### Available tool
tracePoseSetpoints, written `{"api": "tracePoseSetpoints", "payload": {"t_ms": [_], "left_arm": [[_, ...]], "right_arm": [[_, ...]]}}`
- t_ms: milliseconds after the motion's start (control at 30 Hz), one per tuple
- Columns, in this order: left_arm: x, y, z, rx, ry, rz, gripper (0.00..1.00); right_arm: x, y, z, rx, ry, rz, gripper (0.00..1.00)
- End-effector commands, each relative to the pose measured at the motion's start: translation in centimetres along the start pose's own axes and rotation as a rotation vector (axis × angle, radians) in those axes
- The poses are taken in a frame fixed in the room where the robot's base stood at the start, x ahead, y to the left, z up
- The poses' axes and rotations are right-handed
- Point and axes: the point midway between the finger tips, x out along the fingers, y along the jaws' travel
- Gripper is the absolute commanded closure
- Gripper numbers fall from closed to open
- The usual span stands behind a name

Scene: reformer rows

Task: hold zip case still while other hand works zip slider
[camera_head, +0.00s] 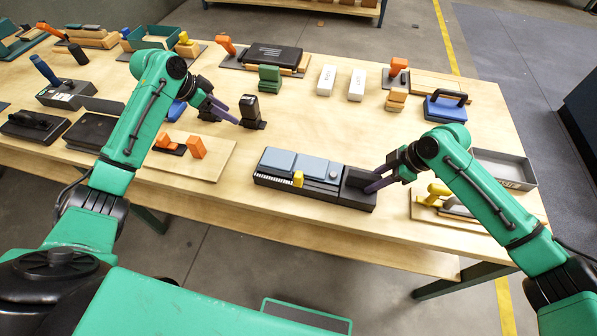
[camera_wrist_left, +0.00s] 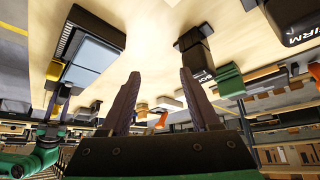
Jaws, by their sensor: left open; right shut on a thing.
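The zip case (camera_head: 295,163) is a low dark case with blue-grey top panels, a row of pale teeth along its front and a dark block at its right end. The yellow zip slider (camera_head: 298,179) stands at the front edge. My right gripper (camera_head: 370,187) is at the right end of the case, shut on the dark end block. My left gripper (camera_head: 232,115) is open and empty, behind and left of the case, apart from it. In the left wrist view the case (camera_wrist_left: 97,52) lies left of the open fingers (camera_wrist_left: 160,78), with the yellow slider (camera_wrist_left: 56,70) at its edge.
A black upright block (camera_head: 250,108) stands close by my left gripper. Orange pieces (camera_head: 196,147) lie on a board to the left. Two white blocks (camera_head: 327,80) and a green block (camera_head: 269,78) stand behind. A grey tray (camera_head: 505,168) is at the right.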

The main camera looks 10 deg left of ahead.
Motion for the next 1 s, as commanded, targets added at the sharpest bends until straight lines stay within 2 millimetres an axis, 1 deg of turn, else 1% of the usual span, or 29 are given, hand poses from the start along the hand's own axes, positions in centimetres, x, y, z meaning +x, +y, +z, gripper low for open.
{"api": "tracePoseSetpoints", "payload": {"t_ms": [33,67,100,133,200,233,300,367,467,567,700,800,900,1000], "left_arm": [[0.5,4.2,-2.7,0.154,-0.019,0.086,0.38],[0.6,6.8,-3.8,0.251,-0.037,0.141,0.38],[0.6,10.1,-4.9,0.374,-0.063,0.207,0.38],[0.5,12.3,-5.5,0.46,-0.081,0.251,0.38],[0.2,16.3,-6.1,0.628,-0.122,0.332,0.38],[0.0,17.6,-6.2,0.684,-0.136,0.358,0.38],[-0.2,19.4,-6.1,0.766,-0.16,0.397,0.38],[0.0,20.0,-5.9,0.793,-0.169,0.411,0.38],[1.2,20.4,-5.4,0.791,-0.17,0.414,0.38],[3.3,21.1,-4.7,0.788,-0.17,0.415,0.38],[6.7,22.2,-3.6,0.786,-0.17,0.414,0.38],[8.7,22.8,-3.0,0.786,-0.168,0.412,0.38],[10.0,23.1,-2.6,0.784,-0.168,0.41,0.38],[10.6,23.3,-2.4,0.785,-0.169,0.408,0.38]], "right_arm": [[0.6,-0.4,0.5,0.005,-0.009,-0.014,1.0],[0.6,-0.4,0.5,0.005,-0.009,-0.013,1.0],[0.6,-0.4,0.5,0.005,-0.009,-0.013,1.0],[0.6,-0.4,0.5,0.005,-0.009,-0.013,1.0],[0.6,-0.4,0.5,0.005,-0.009,-0.013,1.0],[0.6,-0.4,0.5,0.005,-0.009,-0.013,1.0],[0.6,-0.4,0.6,0.005,-0.01,-0.013,1.0],[0.6,-0.4,0.6,0.005,-0.01,-0.013,1.0],[0.6,-0.4,0.6,0.006,-0.011,-0.013,1.0],[0.5,-0.4,0.6,0.006,-0.011,-0.012,1.0],[0.5,-0.4,0.6,0.006,-0.011,-0.012,1.0],[0.5,-0.4,0.6,0.006,-0.011,-0.012,1.0],[0.5,-0.4,0.6,0.006,-0.011,-0.012,1.0],[0.5,-0.4,0.6,0.006,-0.012,-0.012,1.0]]}}
